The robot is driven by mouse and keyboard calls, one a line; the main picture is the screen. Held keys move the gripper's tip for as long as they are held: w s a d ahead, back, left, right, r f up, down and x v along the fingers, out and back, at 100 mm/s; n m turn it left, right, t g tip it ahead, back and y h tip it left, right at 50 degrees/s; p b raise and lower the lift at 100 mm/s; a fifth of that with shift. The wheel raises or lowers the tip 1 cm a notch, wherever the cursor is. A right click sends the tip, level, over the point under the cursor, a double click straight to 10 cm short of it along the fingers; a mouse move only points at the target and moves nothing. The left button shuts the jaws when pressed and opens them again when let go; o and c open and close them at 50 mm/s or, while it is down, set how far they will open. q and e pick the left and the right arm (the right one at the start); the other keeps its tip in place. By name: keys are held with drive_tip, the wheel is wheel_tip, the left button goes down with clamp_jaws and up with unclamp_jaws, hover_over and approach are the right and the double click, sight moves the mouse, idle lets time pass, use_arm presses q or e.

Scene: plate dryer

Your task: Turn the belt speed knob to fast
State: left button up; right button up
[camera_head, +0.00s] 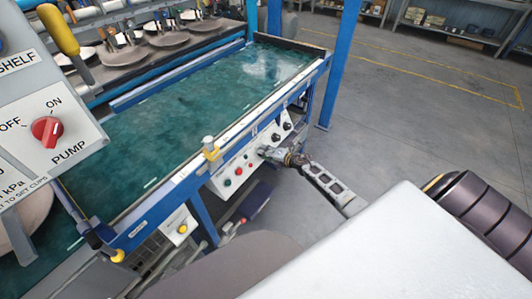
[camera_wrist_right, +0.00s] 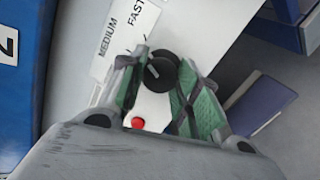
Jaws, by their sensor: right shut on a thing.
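The belt speed knob (camera_wrist_right: 163,72) is round and black with a short pale pointer line, on a white panel. In the right wrist view my right gripper (camera_wrist_right: 160,75) has its green-padded fingers on both sides of the knob, shut on it. A label strip (camera_wrist_right: 125,38) reading MEDIUM and FAST lies above and left of the knob. The pointer mark sits on the knob's left part; its exact setting is hard to tell. In the head view my right gripper (camera_head: 268,153) is at the control panel (camera_head: 249,160) and hides the knob. My left gripper is out of view.
Two other black knobs (camera_head: 281,132) sit on the panel, right of my gripper. A red button (camera_head: 238,171) and a green button (camera_head: 227,182) are to its left. The green belt (camera_head: 190,105) runs above the panel. Open floor (camera_head: 400,100) lies to the right.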

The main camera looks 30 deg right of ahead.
drive_tip(key=shift+d+r, duration=0.1)
idle(0.4)
drive_tip(key=o, duration=1)
drive_tip(key=shift+s, duration=0.1)
drive_tip(key=shift+v, duration=5.85)
